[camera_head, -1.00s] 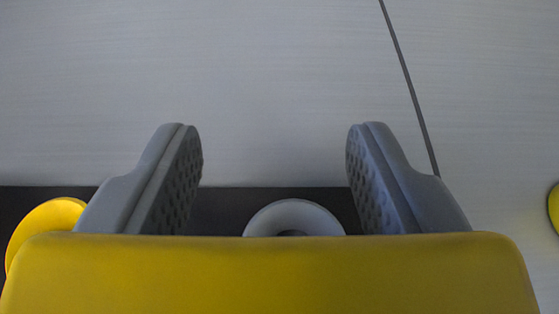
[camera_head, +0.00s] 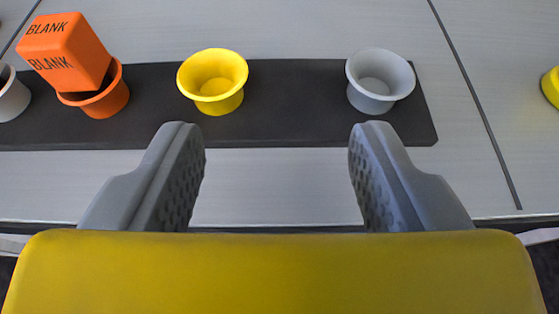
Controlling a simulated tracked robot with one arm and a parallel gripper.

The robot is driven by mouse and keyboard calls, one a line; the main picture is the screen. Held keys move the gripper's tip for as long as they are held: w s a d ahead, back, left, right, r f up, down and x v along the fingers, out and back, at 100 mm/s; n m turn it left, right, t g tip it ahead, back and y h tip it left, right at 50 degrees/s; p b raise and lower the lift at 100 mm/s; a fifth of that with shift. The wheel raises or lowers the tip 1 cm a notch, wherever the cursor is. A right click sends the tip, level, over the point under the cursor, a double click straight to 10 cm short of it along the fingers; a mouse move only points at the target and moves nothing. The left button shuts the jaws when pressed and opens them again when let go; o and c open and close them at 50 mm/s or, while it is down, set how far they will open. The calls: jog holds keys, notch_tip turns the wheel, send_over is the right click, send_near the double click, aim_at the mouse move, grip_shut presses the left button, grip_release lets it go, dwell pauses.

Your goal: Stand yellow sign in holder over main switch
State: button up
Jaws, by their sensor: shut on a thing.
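My gripper (camera_head: 277,132) is at the middle of the view, with its two grey dimpled fingers set wide apart. It is shut on the yellow sign. The place where the pads meet it is hidden behind a wide yellow shape at the bottom edge, and I cannot tell whether that shape is the sign or my own housing. Beyond the fingertips, a yellow holder (camera_head: 217,104) and a grey holder (camera_head: 374,104) stand empty on a dark strip. No label shows which holder belongs to the main switch, and the switch cannot be made out.
An orange block marked BLANK (camera_head: 80,72) stands tilted in an orange holder (camera_head: 112,99). Another grey holder (camera_head: 12,100) is cut off at the left edge. The dark strip (camera_head: 290,128) lies on a grey panel. Part of a yellow thing (camera_head: 551,88) shows at the right edge.

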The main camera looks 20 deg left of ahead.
aim_at(276, 298)
jog(key=shift+s+a+b, duration=0.1)
jog(key=shift+s+b, duration=0.2)
jog(key=shift+s, duration=0.05)
jog(key=shift+r, duration=0.2)
notch_tip(276, 298, up, 5)
jog(key=p, duration=0.4)
jog(key=shift+s+f, duration=0.1)
jog(key=shift+f, duration=0.05)
jog(key=shift+f, duration=0.1)
